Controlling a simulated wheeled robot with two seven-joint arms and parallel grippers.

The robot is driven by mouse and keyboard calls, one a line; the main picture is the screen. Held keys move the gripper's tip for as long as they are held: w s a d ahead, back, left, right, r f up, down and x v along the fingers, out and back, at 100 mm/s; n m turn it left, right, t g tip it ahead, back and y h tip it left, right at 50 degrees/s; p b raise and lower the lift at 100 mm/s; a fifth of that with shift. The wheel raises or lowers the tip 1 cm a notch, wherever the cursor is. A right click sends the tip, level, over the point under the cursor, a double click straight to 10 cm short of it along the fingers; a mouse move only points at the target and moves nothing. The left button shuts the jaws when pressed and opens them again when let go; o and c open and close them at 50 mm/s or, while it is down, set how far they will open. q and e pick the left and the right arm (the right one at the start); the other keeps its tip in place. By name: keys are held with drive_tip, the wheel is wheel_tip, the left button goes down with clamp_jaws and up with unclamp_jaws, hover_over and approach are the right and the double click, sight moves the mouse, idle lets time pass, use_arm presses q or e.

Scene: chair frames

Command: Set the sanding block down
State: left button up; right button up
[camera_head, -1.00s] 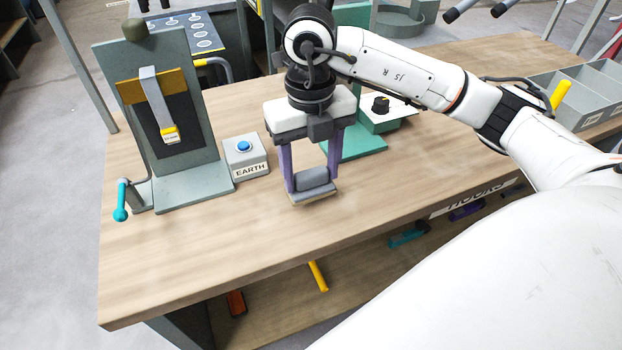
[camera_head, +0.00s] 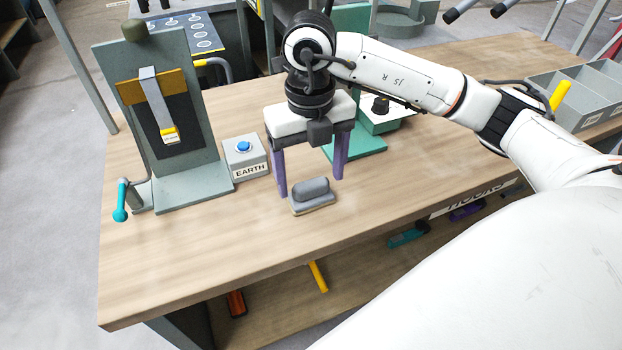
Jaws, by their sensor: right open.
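The sanding block (camera_head: 313,198) is grey with a rounded grip on top and a thin tan layer at its base. It lies flat on the wooden workbench (camera_head: 190,265), in front of the blue-button box. My right gripper (camera_head: 310,186) has two purple fingers pointing down and spread wide apart. It is open and empty, just behind and above the block, with the fingers clear of the block's sides. My left gripper does not show.
A box marked EARTH (camera_head: 246,160) with a blue button stands left of the gripper. A tall grey stand (camera_head: 190,185) with a strap is further left, with a teal-handled lever (camera_head: 121,203). Grey bins (camera_head: 590,95) sit at the right. The bench's front left is clear.

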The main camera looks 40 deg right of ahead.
sight(310, 182)
wheel_tip(310, 182, up, 10)
drive_tip(key=p, duration=0.1)
